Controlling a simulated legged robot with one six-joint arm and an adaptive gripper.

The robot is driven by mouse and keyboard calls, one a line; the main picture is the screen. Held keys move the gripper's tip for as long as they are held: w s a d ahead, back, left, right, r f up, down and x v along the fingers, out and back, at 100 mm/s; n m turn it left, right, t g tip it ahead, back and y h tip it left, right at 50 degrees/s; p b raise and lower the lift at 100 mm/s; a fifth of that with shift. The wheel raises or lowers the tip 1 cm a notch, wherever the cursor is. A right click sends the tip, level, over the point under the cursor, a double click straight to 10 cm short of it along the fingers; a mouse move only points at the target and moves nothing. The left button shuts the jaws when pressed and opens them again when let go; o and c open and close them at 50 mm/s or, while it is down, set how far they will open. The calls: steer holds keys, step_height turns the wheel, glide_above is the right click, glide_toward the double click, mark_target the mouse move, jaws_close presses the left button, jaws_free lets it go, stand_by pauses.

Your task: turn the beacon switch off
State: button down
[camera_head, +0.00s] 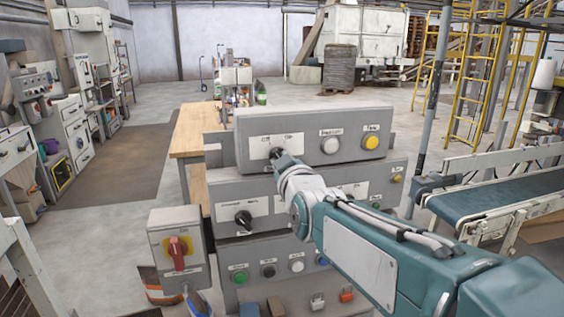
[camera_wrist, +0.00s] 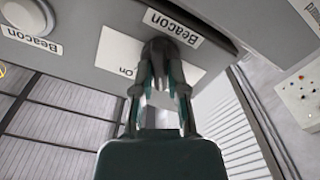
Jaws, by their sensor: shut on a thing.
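The beacon switch is a small dark knob (camera_head: 275,153) on the left of the top grey control box (camera_head: 300,115), on a white label plate. In the wrist view the dark knob (camera_wrist: 160,46) sits beside labels reading "Beacon" and a plate reading "On". My gripper (camera_wrist: 160,72) is shut on the knob, its two fingers on either side of it. In the head view my gripper (camera_head: 283,162) meets the box front at the knob. The fingers hide most of the knob, so I cannot tell its setting.
A white button (camera_head: 330,145) and a yellow button (camera_head: 371,142) are right of the switch. Below are a black rotary knob (camera_head: 243,218) and several buttons. A red-handled switch box (camera_head: 178,250) stands at left. A conveyor (camera_head: 500,200) is at right.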

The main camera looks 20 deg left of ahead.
steer(key=shift+f, duration=0.1)
stand_by(0.3)
steer(key=c, duration=0.7)
jaws_free()
steer(key=shift+o, duration=0.2)
steer(key=shift+a, duration=0.15)
steer(key=v, duration=1.1)
steer(key=shift+s+d, duration=0.25)
steer(key=shift+s, duration=0.1)
steer(key=shift+f, duration=0.15)
